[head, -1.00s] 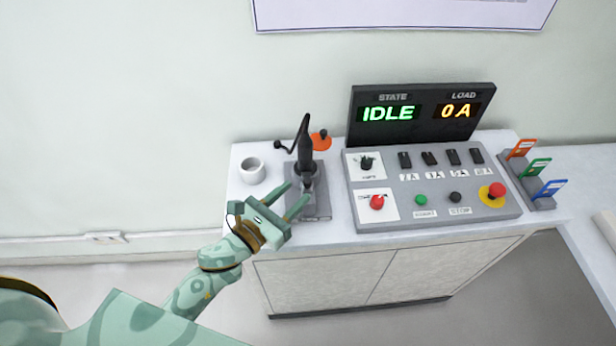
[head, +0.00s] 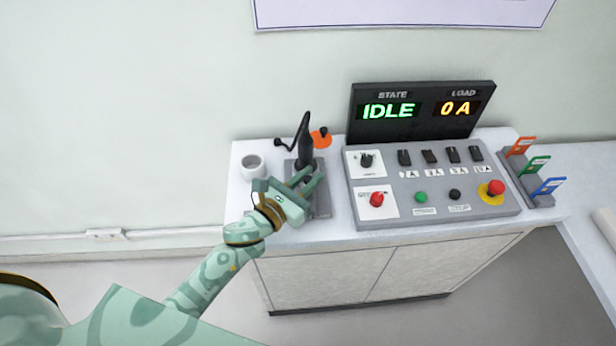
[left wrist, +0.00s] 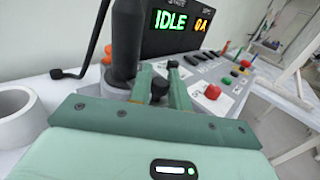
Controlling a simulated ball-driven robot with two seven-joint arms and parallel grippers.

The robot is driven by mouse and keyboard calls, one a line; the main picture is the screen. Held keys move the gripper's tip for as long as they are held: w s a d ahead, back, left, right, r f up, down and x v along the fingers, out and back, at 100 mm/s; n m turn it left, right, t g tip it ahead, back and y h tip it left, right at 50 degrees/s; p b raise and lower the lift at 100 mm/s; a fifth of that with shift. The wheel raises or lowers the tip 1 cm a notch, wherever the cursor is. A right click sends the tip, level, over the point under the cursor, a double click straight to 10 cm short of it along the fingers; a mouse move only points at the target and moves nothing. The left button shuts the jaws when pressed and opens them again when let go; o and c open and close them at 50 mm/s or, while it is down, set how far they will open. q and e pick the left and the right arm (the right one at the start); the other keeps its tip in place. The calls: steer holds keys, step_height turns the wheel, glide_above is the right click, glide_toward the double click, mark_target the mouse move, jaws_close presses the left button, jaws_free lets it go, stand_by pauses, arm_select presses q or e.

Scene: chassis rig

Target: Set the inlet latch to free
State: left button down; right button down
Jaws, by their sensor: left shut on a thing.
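A dark upright post (head: 305,150) with a bent crank arm stands on a grey base plate (head: 321,205) on the cabinet top. In the left wrist view the post (left wrist: 127,40) rises just beyond my left gripper. A small black knob (left wrist: 159,88) sits low in front of the post, between the fingers. I see no label saying that it is the inlet latch. My left gripper (head: 314,176) is shut on this knob, and its fingers (left wrist: 160,85) flank it on both sides. Its setting cannot be read. My right gripper is not in view.
A grey control panel (head: 435,205) with switches and a red mushroom button (head: 495,187) lies to the right. The display (head: 421,112) reads IDLE and 0 A. Coloured tags (head: 536,164) stand farther right.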

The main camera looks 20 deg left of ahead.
arm_select(q)
steer(key=shift+s+d, duration=0.25)
steer(key=shift+s, duration=0.35)
steer(key=shift+s+d, duration=0.25)
steer(key=shift+s, duration=0.3)
steer(key=c, duration=1.4)
jaws_free()
steer(key=shift+c, duration=0.2)
steer(key=shift+o, duration=0.5)
steer(key=b+v, duration=0.3)
steer(key=v, duration=1.3)
steer(key=shift+s, duration=0.2)
steer(key=shift+a, duration=0.1)
